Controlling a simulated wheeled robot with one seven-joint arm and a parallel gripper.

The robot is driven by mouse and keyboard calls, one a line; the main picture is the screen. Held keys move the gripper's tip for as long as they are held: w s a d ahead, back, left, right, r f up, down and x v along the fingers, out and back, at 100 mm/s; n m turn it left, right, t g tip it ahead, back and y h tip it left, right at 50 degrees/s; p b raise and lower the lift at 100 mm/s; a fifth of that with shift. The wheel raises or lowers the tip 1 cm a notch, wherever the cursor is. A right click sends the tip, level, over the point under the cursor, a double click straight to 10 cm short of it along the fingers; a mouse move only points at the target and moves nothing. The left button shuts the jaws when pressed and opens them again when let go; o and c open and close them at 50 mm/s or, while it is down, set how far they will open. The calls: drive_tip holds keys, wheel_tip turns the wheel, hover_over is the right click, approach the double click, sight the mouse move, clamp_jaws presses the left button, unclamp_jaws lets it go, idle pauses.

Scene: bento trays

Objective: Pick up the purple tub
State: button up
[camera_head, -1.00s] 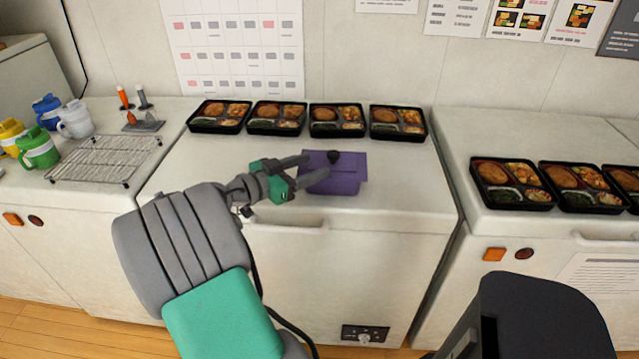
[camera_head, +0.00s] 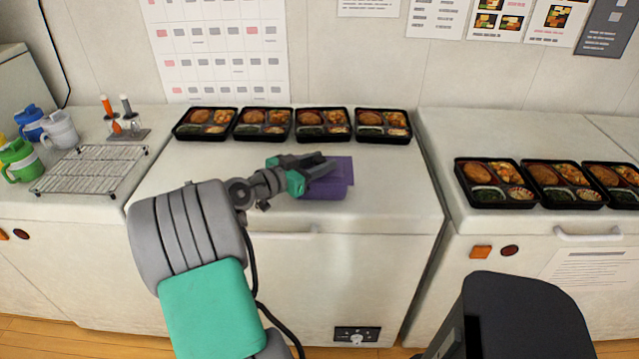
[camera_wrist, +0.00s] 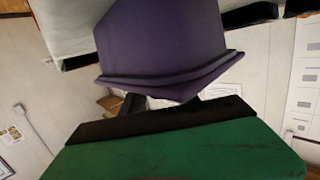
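The purple tub (camera_head: 328,190) stands on the white counter, with its flat purple lid (camera_head: 343,168) on top. My gripper (camera_head: 328,161) reaches in from the left, its two grey fingers over the lid. The fingers cover the place of the lid's dark knob, so I cannot tell whether they have closed on it. In the wrist view the tub (camera_wrist: 165,40) fills the upper middle, its rim towards the green and black gripper body. One dark finger (camera_wrist: 130,104) shows partly beyond the rim; the fingertips are hidden.
Several black bento trays (camera_head: 323,124) line the back of the counter behind the tub. More trays (camera_head: 497,183) stand on the right counter. A wire rack (camera_head: 90,170) and mugs (camera_head: 60,130) are at the left. The counter left of the gripper is clear.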

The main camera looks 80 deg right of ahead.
clamp_jaws()
idle(1.0)
